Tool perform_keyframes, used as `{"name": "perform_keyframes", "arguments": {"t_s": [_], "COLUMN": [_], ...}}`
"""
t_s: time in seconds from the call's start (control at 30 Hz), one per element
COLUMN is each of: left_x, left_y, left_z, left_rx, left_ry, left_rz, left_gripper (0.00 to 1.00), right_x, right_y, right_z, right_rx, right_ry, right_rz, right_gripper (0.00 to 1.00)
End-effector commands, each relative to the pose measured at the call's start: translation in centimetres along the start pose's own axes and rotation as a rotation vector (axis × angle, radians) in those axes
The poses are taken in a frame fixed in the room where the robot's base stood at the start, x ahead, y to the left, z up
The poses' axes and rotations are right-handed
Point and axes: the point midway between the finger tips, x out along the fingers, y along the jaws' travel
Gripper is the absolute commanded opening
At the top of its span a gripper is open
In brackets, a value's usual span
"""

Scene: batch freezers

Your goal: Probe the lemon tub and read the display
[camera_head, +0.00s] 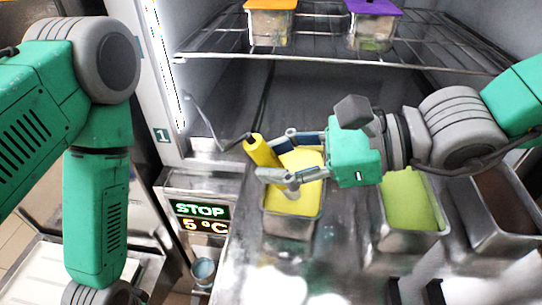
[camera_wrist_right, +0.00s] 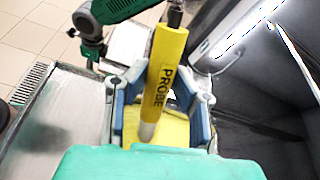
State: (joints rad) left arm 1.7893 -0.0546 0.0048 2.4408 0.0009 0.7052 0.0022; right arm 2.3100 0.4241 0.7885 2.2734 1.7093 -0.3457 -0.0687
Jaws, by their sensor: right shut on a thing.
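The lemon tub (camera_head: 291,213) is a metal tub with yellow contents in the head view, on the freezer's lower surface. The yellow contents also show in the right wrist view (camera_wrist_right: 172,131). My right gripper (camera_head: 277,158) is shut on a yellow probe (camera_head: 262,151) over this tub. In the right wrist view the probe (camera_wrist_right: 162,75) is marked PROBE and stands between the fingers. I cannot tell whether its tip touches the contents. The display (camera_head: 201,217) reads STOP and 5 °C. My left arm shows at the left; its gripper is out of view.
A tub with green contents (camera_head: 411,203) and a tub with brown contents (camera_head: 507,201) stand to the right. A wire shelf (camera_head: 320,43) above holds an orange-lidded tub (camera_head: 270,26) and a purple-lidded tub (camera_head: 373,27). A small cup (camera_head: 204,272) sits below the display.

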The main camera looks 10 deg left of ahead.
Motion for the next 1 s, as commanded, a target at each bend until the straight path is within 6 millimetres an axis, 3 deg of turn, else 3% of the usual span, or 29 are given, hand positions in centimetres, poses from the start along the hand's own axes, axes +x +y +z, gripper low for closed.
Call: {"name": "perform_keyframes", "arguments": {"t_s": [0.23, 1.0], "left_x": [-0.3, -5.2], "left_y": [0.0, 0.0], "left_z": [0.0, -0.3], "left_rx": [0.000, 0.000], "left_ry": [0.000, 0.000], "left_rz": [0.000, 0.000], "left_gripper": [0.40, 0.40], "right_x": [0.2, -2.2], "right_y": [-0.1, -1.5], "right_z": [0.4, 6.1], "right_rx": [-0.002, -0.002], "right_ry": [0.003, 0.001], "right_rz": [0.001, 0.000], "right_gripper": [0.00, 0.00]}}
